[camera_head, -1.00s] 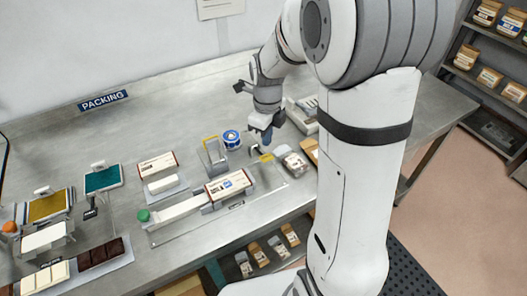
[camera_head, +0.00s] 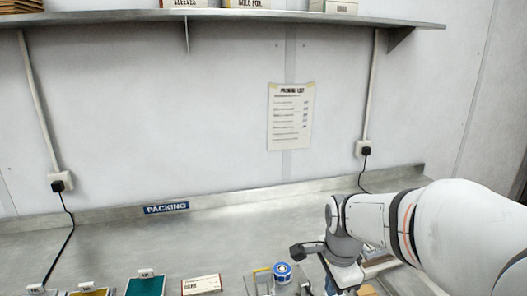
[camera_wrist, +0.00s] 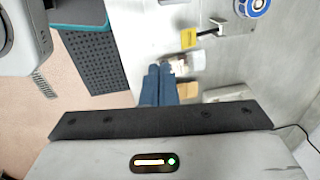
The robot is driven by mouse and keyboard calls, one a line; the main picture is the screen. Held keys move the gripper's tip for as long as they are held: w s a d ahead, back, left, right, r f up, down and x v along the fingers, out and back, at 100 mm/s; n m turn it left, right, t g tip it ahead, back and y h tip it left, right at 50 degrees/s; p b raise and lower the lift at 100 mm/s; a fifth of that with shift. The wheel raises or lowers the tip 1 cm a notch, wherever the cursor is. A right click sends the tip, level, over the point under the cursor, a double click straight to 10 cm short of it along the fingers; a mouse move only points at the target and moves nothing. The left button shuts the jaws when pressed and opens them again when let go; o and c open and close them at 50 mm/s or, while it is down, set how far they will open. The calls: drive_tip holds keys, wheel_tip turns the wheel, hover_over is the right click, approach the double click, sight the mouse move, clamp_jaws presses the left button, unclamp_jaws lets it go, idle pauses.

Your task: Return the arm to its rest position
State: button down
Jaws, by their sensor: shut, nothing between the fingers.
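My gripper (camera_head: 343,283) hangs at the lower right of the head view, over the steel packing bench (camera_head: 235,230). Its fingers point down and their tips are cut off by the picture's bottom edge. In the wrist view its two blue fingers (camera_wrist: 158,84) lie close together, shut and empty. My white arm reaches in from the right of the head view. The fingers show above the bench's front part, beside a clear packet (camera_wrist: 187,62) and a brown item (camera_wrist: 188,90); I cannot tell the height between them.
A blue-and-white roll (camera_head: 282,272) stands left of my gripper. A teal-topped stand (camera_head: 145,286) and a box (camera_head: 201,285) are further left. A shelf (camera_head: 225,14) runs along the wall above. The back of the bench is mostly clear. A dark perforated mat (camera_wrist: 93,65) lies on the floor.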

drive_tip(key=s+r+n+t, duration=0.1)
drive_tip(key=s+r+n, duration=0.2)
drive_tip(key=s+n, duration=0.8)
drive_tip(key=shift+r+n+t, duration=0.15)
drive_tip(key=shift+n+t, duration=0.25)
drive_tip(key=shift+n, duration=1.9)
drive_tip(key=shift+d, duration=0.1)
